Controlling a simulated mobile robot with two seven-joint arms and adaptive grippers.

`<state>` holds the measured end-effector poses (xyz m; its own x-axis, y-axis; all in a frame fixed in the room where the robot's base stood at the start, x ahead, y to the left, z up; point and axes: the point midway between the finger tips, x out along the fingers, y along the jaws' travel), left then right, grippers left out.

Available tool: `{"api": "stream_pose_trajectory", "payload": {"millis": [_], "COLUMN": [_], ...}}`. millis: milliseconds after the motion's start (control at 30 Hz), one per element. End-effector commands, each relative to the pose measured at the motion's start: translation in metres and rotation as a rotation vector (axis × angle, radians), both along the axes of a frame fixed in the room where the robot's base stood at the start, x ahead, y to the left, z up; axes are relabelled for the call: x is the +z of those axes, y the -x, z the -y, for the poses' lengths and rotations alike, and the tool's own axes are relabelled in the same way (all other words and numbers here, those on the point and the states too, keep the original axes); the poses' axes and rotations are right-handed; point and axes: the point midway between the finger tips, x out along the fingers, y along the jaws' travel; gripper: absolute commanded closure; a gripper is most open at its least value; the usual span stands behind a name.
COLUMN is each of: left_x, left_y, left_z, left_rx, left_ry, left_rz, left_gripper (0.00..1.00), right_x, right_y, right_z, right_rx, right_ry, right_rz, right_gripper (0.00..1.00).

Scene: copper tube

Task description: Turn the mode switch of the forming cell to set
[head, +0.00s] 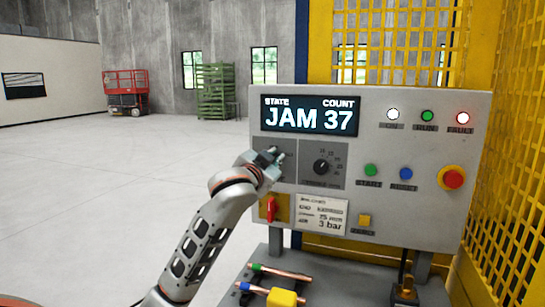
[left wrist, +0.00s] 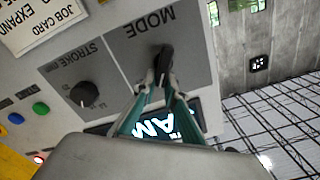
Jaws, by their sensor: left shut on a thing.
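The control panel (head: 400,215) of the forming cell is grey and faces me. My left gripper (head: 272,160) reaches its upper left part and hides the mode switch in the head view. In the left wrist view, which is upside down, the dark mode switch (left wrist: 164,58) sits on a grey plate marked MODE. My left gripper (left wrist: 160,85) is shut on this switch, with a teal finger on each side. The position the switch points to cannot be read. The display (head: 310,117) reads JAM 37. My right gripper is not in view.
The stroke knob (head: 321,166) is close right of the mode switch. A red handle (head: 271,208) is just below my gripper. A red stop button (head: 453,179) is further right. Tubes (head: 280,272) lie on the shelf below. The floor at left is clear.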

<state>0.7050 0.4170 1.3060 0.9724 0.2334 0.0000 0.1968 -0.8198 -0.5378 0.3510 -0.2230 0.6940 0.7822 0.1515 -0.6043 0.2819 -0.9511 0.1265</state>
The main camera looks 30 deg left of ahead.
Motion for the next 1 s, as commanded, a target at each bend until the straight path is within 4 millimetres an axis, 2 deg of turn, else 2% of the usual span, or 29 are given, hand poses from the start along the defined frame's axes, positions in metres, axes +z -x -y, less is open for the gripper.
{"api": "stream_pose_trajectory", "payload": {"millis": [200,500,1000], "left_x": [-0.0033,-0.007,-0.0095], "left_y": [-0.001,-0.0016,-0.0021], "left_z": [0.0036,0.0063,0.0081], "left_rx": [0.001,0.001,0.001], "left_ry": [-0.189,-0.381,-0.482], "left_rz": [-0.046,-0.092,-0.117], "left_gripper": [1.0,1.0,1.0], "right_x": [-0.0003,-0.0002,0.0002], "right_y": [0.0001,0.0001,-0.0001], "right_z": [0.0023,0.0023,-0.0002], "right_rx": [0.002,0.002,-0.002], "right_ry": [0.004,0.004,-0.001], "right_rz": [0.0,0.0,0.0], "right_gripper": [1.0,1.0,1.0]}}
